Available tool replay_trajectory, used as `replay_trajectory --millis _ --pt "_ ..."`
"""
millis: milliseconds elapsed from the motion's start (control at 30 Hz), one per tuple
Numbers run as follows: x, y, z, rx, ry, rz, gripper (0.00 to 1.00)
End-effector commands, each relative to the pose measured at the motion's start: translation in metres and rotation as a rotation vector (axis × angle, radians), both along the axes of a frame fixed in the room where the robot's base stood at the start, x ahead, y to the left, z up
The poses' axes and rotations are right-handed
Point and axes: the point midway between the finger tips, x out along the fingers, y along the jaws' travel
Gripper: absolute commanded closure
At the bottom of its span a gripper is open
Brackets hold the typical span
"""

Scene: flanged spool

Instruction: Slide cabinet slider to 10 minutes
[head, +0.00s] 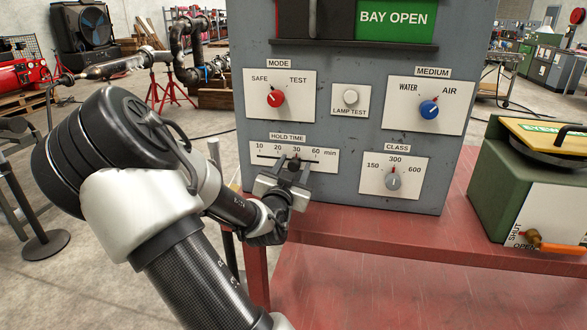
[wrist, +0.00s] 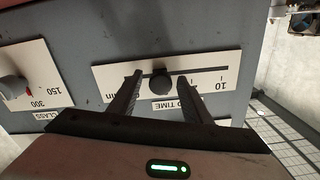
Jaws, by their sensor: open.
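The HOLD TIME plate (head: 262,165) is white, on the front of the grey cabinet (head: 335,120). It has a dark slot marked 10 at the left through 60 min at the right. The dark slider knob (head: 294,162) sits about under the 30 mark. My gripper (head: 290,167) is at the plate, partly covering its lower edge. In the wrist view the plate appears upside down, with 10 at the right. There the round black knob (wrist: 162,85) lies between the two open fingers (wrist: 160,77), with gaps visible on both sides.
The red MODE knob (head: 276,98) is above the slot, and the LAMP TEST button (head: 351,97) is up and right. The CLASS dial (head: 393,181) is to the right, also beside my gripper in the wrist view (wrist: 14,89). The cabinet stands on a red bench (head: 400,238).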

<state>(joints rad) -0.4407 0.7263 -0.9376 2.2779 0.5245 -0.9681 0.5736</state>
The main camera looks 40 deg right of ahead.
Motion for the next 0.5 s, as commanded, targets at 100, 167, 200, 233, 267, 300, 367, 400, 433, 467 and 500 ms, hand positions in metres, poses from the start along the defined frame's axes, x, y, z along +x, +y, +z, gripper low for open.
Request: replay_trajectory --millis 100,167,200,233,267,300,367,400,433,467,500 --pt "0.0003 -0.0004 0.0001 0.000 0.000 0.000 0.56" --pt "0.0002 -0.0002 0.0001 0.000 0.000 0.000 0.56" --pt "0.0002 -0.0002 0.0001 0.000 0.000 0.000 0.56" --pt "0.0003 0.0000 0.0001 0.000 0.000 0.000 0.61" --pt "0.0003 0.0000 0.0001 0.000 0.000 0.000 0.66" --pt "0.0003 0.0000 0.0001 0.000 0.000 0.000 0.72" --pt "0.0002 0.0000 0.0001 0.000 0.000 0.000 0.83" --pt "0.0002 0.0000 0.0001 0.000 0.000 0.000 0.89" --pt "0.0002 0.0000 0.0001 0.000 0.000 0.000 0.94" --pt "0.0001 0.0001 0.0001 0.000 0.000 0.000 0.99" --pt "0.0001 0.0001 0.0001 0.000 0.000 0.000 1.00"
